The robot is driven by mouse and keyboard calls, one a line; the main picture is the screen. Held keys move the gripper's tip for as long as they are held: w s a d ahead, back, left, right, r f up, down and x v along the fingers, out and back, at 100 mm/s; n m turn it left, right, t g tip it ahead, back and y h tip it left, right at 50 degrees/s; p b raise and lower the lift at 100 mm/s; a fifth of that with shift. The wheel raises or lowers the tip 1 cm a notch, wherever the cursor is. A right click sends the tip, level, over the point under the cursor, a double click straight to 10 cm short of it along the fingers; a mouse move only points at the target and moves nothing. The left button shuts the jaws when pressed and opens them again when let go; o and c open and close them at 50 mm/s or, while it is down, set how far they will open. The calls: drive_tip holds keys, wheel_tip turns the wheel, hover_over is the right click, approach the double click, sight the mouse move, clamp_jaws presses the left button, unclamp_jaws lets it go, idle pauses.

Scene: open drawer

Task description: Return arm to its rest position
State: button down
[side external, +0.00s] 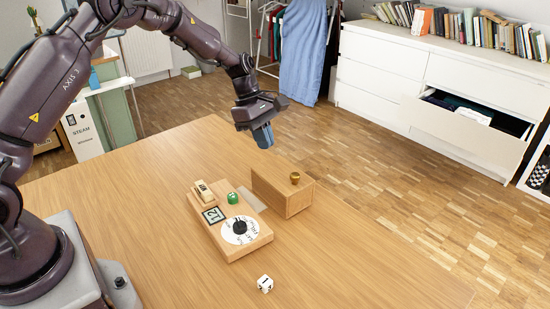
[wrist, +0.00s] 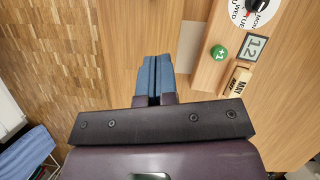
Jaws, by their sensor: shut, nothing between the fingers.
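My gripper (side external: 262,137) hangs in the air near the table's far edge, fingers pointing down. Its blue fingers are together and empty; they also show in the wrist view (wrist: 154,72). Below it, on the wooden table (side external: 150,190), stands a wooden calendar base (side external: 262,240) with a dial (side external: 240,230), a number tile and a green piece (side external: 233,198). A wooden drawer-like block (side external: 284,195) with a brass knob (side external: 295,177) stands just to its right, apart from my gripper. A grey strip (wrist: 188,46) lies along the base.
A white die (side external: 265,284) lies near the table's front. A white dresser (side external: 385,65) with one open drawer (side external: 465,133) stands at the back right, well off the table. A blue cloth (side external: 302,50) hangs behind my gripper. The table's left part is clear.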

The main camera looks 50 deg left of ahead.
drive_tip(key=s+d+r+m+t+y, duration=0.2)
drive_tip(key=s+r+m, duration=0.8)
drive_tip(key=s, duration=0.4)
drive_tip(key=s+d+r+m+t+y, duration=0.2)
drive_tip(key=s+r+m, duration=0.8)
drive_tip(key=s, duration=0.5)
drive_tip(key=shift+s+d+m+t, duration=0.2)
drive_tip(key=shift+d+m+t, duration=0.1)
drive_tip(key=shift+d, duration=0.45)
